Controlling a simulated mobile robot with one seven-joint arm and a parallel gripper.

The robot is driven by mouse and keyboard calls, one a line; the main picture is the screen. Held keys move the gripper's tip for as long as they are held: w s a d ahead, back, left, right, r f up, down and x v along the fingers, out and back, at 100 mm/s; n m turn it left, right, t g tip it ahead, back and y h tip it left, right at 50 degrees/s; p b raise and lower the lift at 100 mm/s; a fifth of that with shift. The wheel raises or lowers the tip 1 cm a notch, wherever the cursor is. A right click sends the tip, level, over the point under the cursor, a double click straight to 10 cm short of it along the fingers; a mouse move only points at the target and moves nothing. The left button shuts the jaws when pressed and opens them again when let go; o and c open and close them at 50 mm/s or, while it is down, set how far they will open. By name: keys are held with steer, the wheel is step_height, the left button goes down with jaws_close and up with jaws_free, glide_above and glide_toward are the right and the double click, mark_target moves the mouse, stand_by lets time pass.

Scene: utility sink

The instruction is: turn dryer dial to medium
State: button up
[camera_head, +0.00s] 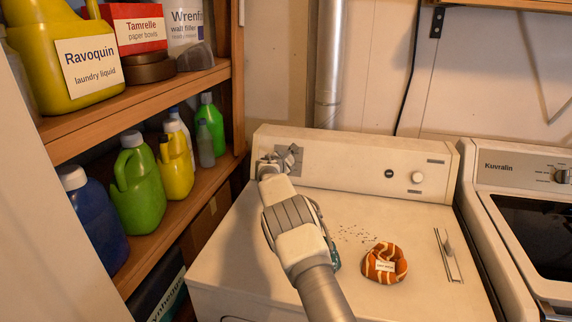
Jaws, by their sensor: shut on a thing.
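The white dryer (400,225) stands in the middle, with its raised control panel (345,162) along the back. My gripper (272,164) reaches up to the left end of this panel, in front of a grey patch (291,152). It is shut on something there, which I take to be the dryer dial. The gripper and wrist hide the dial, so its pointer and markings cannot be read. A small light knob (416,177) and a dark round button (389,173) show on the panel's right half, apart from my gripper.
An orange striped item (385,263) and a thin metal piece (448,255) lie on the dryer top, with dark specks nearby. A Kuvralin machine (520,200) stands close on the right. Wooden shelves (150,100) with bottles flank the left.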

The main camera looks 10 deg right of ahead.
steer(key=o, duration=1.4)
steer(key=shift+c, duration=0.2)
steer(key=shift+s+a, duration=0.1)
steer(key=b+v, duration=0.6)
steer(key=v, duration=1.1)
